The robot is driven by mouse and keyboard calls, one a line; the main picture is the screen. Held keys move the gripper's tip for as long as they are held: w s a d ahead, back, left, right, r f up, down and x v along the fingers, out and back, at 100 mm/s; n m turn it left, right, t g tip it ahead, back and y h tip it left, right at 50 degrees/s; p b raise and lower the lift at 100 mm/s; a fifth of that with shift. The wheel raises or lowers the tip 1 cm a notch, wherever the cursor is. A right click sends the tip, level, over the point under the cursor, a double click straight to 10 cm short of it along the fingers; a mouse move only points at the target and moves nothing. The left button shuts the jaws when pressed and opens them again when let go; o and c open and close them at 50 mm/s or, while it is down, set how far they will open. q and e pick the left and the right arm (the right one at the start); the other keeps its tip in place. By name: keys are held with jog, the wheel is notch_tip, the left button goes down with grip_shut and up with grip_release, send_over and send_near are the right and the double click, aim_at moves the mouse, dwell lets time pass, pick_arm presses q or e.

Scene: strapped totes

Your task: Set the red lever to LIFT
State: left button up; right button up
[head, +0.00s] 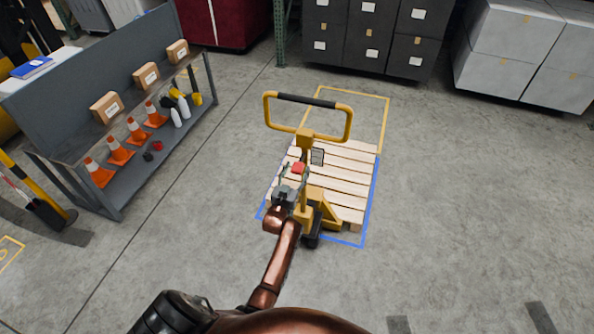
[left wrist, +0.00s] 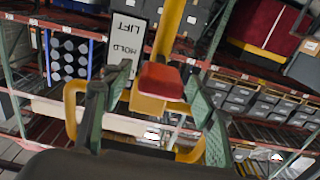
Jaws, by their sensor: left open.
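The red lever (head: 299,168) sits on the yellow post of a pallet jack (head: 305,147), below its loop handle. In the left wrist view the red lever (left wrist: 160,80) lies between my fingers, with visible gaps on both sides. A label plate (left wrist: 126,45) beside it reads LIFT and HOLD, upside down in this view; its lower part is partly hidden by a finger. I cannot tell for sure which word the lever points to. My left gripper (head: 291,178) is open around the lever and holds nothing; it also shows in the left wrist view (left wrist: 157,86). My right gripper is not in view.
A grey shelf (head: 90,110) with cones and boxes stands at the left. The floor at right (head: 470,200) is clear.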

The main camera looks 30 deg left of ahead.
pick_arm(q)
jog(key=shift+w, duration=0.15)
jog(key=shift+c, duration=0.4)
grip_shut()
